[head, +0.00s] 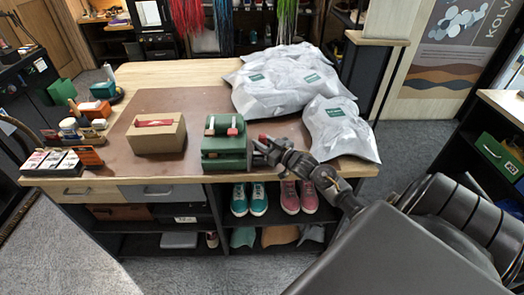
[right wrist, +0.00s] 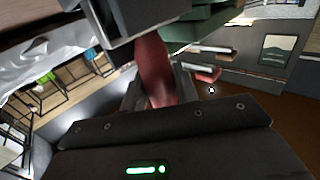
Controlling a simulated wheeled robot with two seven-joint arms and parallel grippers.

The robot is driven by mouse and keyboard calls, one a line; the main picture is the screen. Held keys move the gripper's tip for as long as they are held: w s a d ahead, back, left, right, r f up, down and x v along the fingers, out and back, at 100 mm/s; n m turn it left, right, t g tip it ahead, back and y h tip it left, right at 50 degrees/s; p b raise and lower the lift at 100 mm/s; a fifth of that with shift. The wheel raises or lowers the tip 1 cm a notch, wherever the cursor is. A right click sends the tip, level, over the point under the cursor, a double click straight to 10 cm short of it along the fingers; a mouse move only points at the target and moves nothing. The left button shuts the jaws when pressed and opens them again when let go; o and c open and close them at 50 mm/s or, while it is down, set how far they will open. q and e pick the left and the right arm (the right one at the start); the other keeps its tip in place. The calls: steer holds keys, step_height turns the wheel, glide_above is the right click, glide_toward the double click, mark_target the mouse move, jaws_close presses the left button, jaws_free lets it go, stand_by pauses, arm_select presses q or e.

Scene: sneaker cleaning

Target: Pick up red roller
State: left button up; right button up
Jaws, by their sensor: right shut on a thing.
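My right gripper (head: 262,147) is at the right side of a green box-like stand (head: 224,155) near the table's front edge. It is shut on a red, rounded piece, which I take to be the red roller (right wrist: 153,70); it sits between the fingers in the right wrist view. In the head view only a small red bit of it (head: 263,138) shows above the gripper. Whether it still touches the stand is unclear. Two light bars with reddish ends (head: 232,131) sit on top of the stand. My left gripper is out of view.
White plastic bags (head: 340,128) lie to the right and behind. Small boxes and bottles (head: 70,130) crowd the left end. Shoes (head: 250,199) stand on the shelf below. The brown mat has bare room behind.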

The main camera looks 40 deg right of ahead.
steer(key=shift+r, duration=0.15)
steer(key=shift+r+b, duration=0.2)
steer(key=shift+b, duration=0.1)
steer(key=shift+r+b, duration=0.6)
steer(key=shift+r, duration=0.35)
steer(key=s+a+r+b, duration=0.2)
steer(key=s+a+r, duration=0.4)
steer(key=s+r, duration=0.6)
steer(key=s+a+f+n+g+y+b, duration=0.1)
steer(key=a+f+n+y, duration=0.1)
steer(key=a+f, duration=0.3)
steer(key=s+a+f+n+g+y+b, duration=0.1)
steer(key=a+f+y, duration=0.3)
steer(key=a, duration=0.8)
steer(key=shift+s+a+f+n, duration=0.2)
steer(key=shift+a+f+n, duration=0.2)
steer(key=shift+f+n, duration=0.2)
